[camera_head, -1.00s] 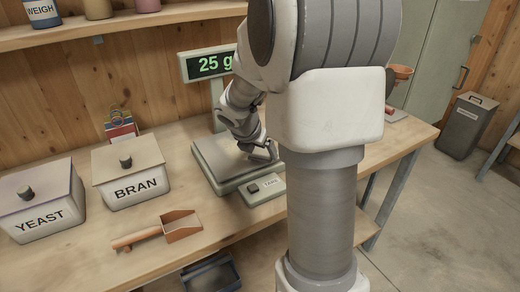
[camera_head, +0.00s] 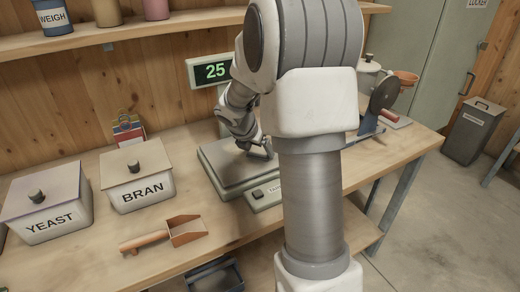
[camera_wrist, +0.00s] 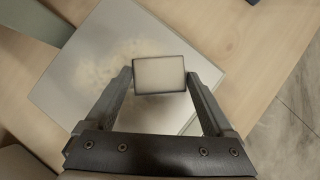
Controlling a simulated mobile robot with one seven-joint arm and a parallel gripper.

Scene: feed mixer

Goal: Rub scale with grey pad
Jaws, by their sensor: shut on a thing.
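The scale (camera_head: 222,168) stands on the bench, with a flat grey plate and a lit display (camera_head: 213,71) behind it that reads 25; the rest of the display is hidden by my arm. My gripper (camera_head: 262,150) is low over the plate's right part. In the wrist view my gripper (camera_wrist: 158,82) is shut on the pad (camera_wrist: 159,74), a pale rectangle with a dark edge. The pad is over the scale plate (camera_wrist: 75,65); I cannot tell whether it touches. A powdery tan smudge (camera_wrist: 110,65) shows on the plate, left of the pad.
A yeast box (camera_head: 45,205) and a bran box (camera_head: 138,178) stand to the left. A scoop (camera_head: 165,236) lies in front of them. A shelf with jars (camera_head: 107,12) runs above. A dark round-bladed thing (camera_head: 383,95) stands to the right of my arm.

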